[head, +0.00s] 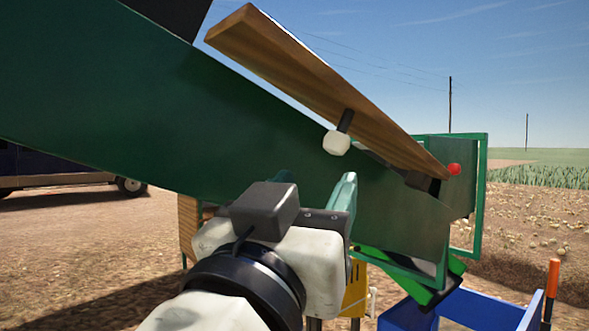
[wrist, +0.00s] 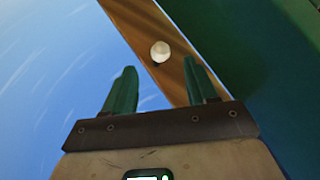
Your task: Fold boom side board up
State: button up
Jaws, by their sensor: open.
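The boom side board (head: 300,80) is a long brown wooden plank along the upper edge of the green boom (head: 130,120). It slopes down from upper left to lower right in the head view. A white knob (head: 337,143) on a dark stem hangs from its middle. In the wrist view the board (wrist: 135,22) runs diagonally, with the white knob (wrist: 160,51) ahead of and between the fingers. My gripper (wrist: 163,90) is open and empty, apart from the knob. In the head view its green fingers (head: 318,184) are below the knob, in front of the boom.
A red ball (head: 454,170) sits at the board's lower end, near a green frame (head: 483,190). A blue bin (head: 480,308) and an orange-topped post (head: 552,280) stand at lower right. A dark vehicle (head: 60,175) is at far left. Open sky lies left of the board in the wrist view.

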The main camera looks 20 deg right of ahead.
aim_at(333, 148)
jog(key=p+x, duration=0.1)
jog(key=x, duration=0.4)
jog(key=r+x, duration=0.1)
jog(key=x, duration=0.4)
jog(key=shift+r+p, duration=0.25)
jog(key=shift+p, duration=0.15)
jog(key=shift+s, duration=0.1)
jog(key=shift+c, duration=0.5)
grip_shut()
